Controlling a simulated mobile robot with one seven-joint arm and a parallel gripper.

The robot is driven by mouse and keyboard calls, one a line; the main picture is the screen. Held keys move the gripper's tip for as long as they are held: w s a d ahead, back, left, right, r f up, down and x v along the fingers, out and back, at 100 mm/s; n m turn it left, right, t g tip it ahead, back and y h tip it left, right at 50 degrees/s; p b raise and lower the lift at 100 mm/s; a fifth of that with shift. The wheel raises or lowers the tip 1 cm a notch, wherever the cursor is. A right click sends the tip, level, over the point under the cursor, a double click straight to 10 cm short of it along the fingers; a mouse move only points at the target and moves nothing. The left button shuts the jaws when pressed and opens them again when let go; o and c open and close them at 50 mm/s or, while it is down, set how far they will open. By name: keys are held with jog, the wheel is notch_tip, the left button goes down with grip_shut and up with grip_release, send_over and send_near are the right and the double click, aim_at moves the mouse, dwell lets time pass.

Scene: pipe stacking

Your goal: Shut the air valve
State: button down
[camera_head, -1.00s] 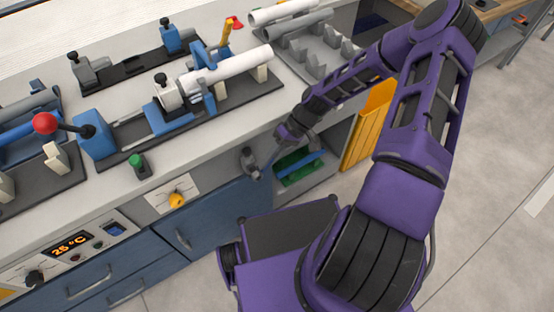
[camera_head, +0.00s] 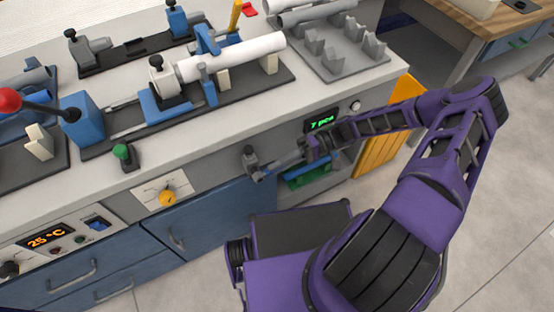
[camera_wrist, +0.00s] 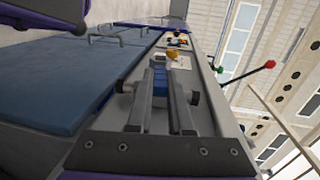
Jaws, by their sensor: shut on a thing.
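The air valve appears to be the small grey fitting (camera_head: 251,160) on the bench front, left of the open shelf bay. My gripper (camera_head: 284,166) reaches it from the right, with its fingers close to the valve's lower part. In the wrist view, a blue piece, seemingly the valve's lever (camera_wrist: 158,82), lies between the two fingers of my gripper (camera_wrist: 160,100), which is shut on it. Dark rounded ends show just outside each finger. The fingers hide part of the valve, so its exact lever angle is hard to tell.
A yellow knob (camera_head: 168,198) on a white dial plate and a blue cabinet door (camera_head: 215,220) are left of the valve. A green button (camera_head: 122,152) sits on the bench edge. A yellow panel (camera_head: 385,135) stands right of the shelf bay. Pipe clamps fill the bench top.

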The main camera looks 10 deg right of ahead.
jog(key=shift+f+g+y, duration=0.3)
jog(key=shift+f+y, duration=0.2)
jog(key=shift+y, duration=0.3)
jog(key=shift+s, duration=0.1)
jog(key=c, duration=0.8)
grip_release()
jog(key=v, duration=1.7)
jog(key=shift+d+f, duration=0.1)
jog(key=shift+d, duration=0.1)
